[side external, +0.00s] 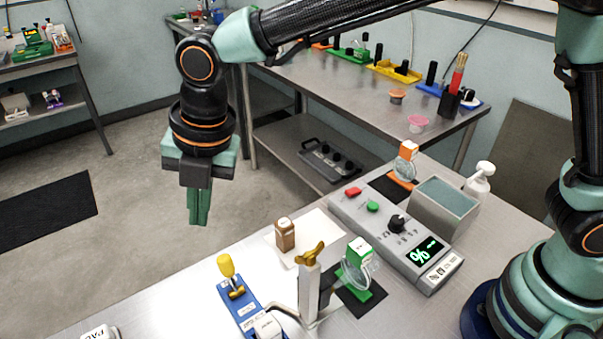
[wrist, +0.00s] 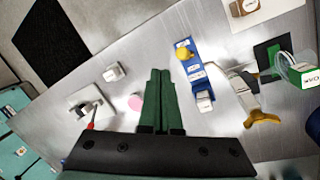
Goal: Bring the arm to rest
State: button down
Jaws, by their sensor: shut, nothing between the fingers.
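My gripper (side external: 197,222) hangs pointing down from the raised arm, left of the bench items in the side view. Its two green fingers are together, with nothing between them. The fingers also show in the wrist view (wrist: 159,78), above the metal bench (wrist: 140,50). In the side view the gripper is apart from every object.
A blue fixture with a yellow knob (side external: 226,265), a clamp stand with a gold knob (side external: 310,256), a brown bottle (side external: 285,234) and a grey control box (side external: 392,235) stand on the bench. A pink disc (wrist: 135,102) lies near the fingers in the wrist view.

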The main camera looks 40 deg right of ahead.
dwell(0.3)
jog(key=d+r+m+t, duration=0.1)
jog(key=d+r+m, duration=0.2)
jog(key=d+m, duration=0.45)
jog(key=d+r+m+t, duration=0.1)
jog(key=d+r+m, duration=0.35)
jog(key=d, duration=0.65)
jog(key=s+d+f+m+h, duration=0.1)
jog(key=s+d+m, duration=0.3)
jog(key=d+m, duration=0.4)
jog(key=s+d+f+m+t+h, duration=0.1)
jog(key=s+d+m, duration=0.3)
jog(key=d+m, duration=0.4)
jog(key=shift+d+m+t, duration=0.15)
jog(key=shift+m+t, duration=0.15)
jog(key=shift+m, duration=0.3)
